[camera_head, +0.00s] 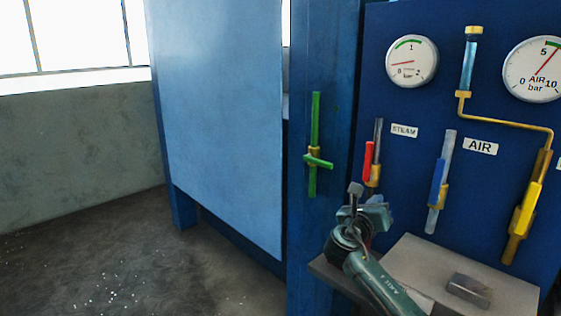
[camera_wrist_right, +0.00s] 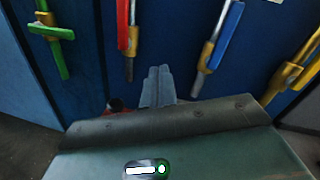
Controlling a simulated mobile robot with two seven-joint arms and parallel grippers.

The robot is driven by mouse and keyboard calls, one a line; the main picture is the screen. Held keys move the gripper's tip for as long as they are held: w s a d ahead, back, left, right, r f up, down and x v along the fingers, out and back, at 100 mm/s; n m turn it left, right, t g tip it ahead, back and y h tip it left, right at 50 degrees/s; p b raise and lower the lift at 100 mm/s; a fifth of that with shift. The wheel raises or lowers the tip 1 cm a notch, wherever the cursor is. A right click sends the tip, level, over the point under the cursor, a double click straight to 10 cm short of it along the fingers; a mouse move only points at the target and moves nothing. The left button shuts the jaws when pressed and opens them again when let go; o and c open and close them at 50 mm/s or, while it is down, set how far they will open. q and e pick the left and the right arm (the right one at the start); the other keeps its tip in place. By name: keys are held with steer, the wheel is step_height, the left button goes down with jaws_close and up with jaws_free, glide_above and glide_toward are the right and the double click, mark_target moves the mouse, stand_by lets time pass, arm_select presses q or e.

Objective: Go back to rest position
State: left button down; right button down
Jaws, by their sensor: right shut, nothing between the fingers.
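My right gripper (camera_head: 375,213) is in front of the lower part of the blue panel (camera_head: 425,110), just above the left end of a grey shelf. In the right wrist view its two grey fingers (camera_wrist_right: 158,85) lie side by side, closed with nothing between them. They point at bare panel between the red-handled valve (camera_wrist_right: 123,25) and the blue-handled valve (camera_wrist_right: 217,35). They look apart from both handles, though the exact gap to the panel cannot be told. My left gripper is not in view.
A green valve handle (camera_head: 315,145) sits on the blue post, left of my gripper. A yellow-handled valve (camera_head: 527,205) is at the right. The grey shelf (camera_head: 420,260) carries a small metal block (camera_head: 470,289). The floor (camera_head: 120,260) at the left is clear.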

steer(key=s+a+f+m+g+y, duration=0.3)
steer(key=s+f+m+g+y, duration=0.35)
steer(key=s+f+m, duration=1.35)
steer(key=s+a+f+m+g+y, duration=0.15)
steer(key=s+m, duration=0.25)
steer(key=s, duration=0.4)
steer(key=s+a+f+m+g+y, duration=0.1)
steer(key=s+m+y, duration=0.15)
steer(key=s, duration=0.65)
steer(key=s+a+f+m+g+y, duration=0.15)
steer(key=s+m, duration=0.25)
steer(key=s, duration=0.4)
steer(key=w+a+f+t+y, duration=0.2)
steer(key=w+a+f+t, duration=0.2)
steer(key=f, duration=0.5)
steer(key=shift+w+a+f+t, duration=0.2)
steer(key=shift+w+f+t, duration=0.1)
steer(key=shift+w+t, duration=0.7)
steer(key=shift+s+n, duration=0.1)
steer(key=shift+n, duration=0.15)
